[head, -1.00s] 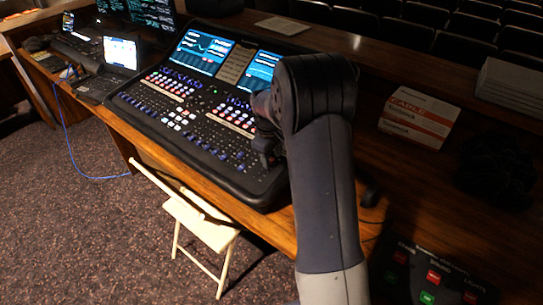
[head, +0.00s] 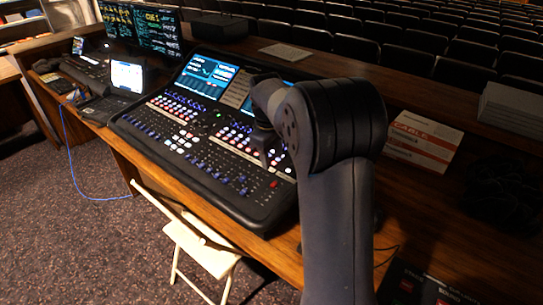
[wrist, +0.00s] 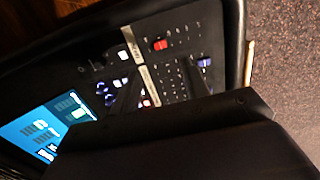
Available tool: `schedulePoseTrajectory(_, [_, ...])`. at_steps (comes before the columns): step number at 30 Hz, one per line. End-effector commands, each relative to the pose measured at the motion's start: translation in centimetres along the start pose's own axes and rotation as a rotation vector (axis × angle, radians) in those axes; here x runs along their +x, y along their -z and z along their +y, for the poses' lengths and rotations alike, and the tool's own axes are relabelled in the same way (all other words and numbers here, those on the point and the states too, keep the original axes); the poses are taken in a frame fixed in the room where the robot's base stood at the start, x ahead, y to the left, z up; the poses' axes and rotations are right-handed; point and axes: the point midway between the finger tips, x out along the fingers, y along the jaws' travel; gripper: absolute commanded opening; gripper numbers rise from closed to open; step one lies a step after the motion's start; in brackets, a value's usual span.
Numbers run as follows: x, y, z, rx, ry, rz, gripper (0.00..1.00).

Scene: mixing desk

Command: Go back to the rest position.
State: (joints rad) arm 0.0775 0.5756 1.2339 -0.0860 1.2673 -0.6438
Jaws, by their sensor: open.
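My gripper (head: 268,152) hangs over the right part of the mixing desk (head: 190,185), partly hidden by my own arm in the head view. In the wrist view its two dark fingers stand apart, with my gripper (wrist: 158,72) open and nothing between them. The mixing desk (wrist: 95,62) lies beyond the fingers, with its buttons, faders and a lit blue screen. I cannot tell how high the fingers are above the panel.
A laptop (head: 127,77) and dark monitors (head: 158,30) stand to the left. A cream folding chair (head: 195,245) is by the front edge. A white and orange box (head: 425,140) and a grey stack (head: 512,108) sit on the right. Rows of seats lie behind.

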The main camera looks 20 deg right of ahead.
Motion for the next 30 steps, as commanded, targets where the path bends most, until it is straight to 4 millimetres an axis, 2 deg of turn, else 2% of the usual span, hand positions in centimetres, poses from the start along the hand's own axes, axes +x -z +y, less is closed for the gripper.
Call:
schedulePoseTrajectory(4, [0.5,0.0,0.0,0.0,0.001,-0.001,0.44])
schedulePoseTrajectory(8, [2.0,0.0,0.0,0.0,0.002,-0.003,0.44])
schedulePoseTrajectory(21, [9.6,-0.1,0.0,0.001,0.003,-0.004,0.44])
schedulePoseTrajectory(26, [10.9,-0.1,0.0,0.001,0.001,-0.002,0.44])
schedulePoseTrajectory(30, [10.9,0.0,-0.4,0.0,0.0,0.0,0.44])
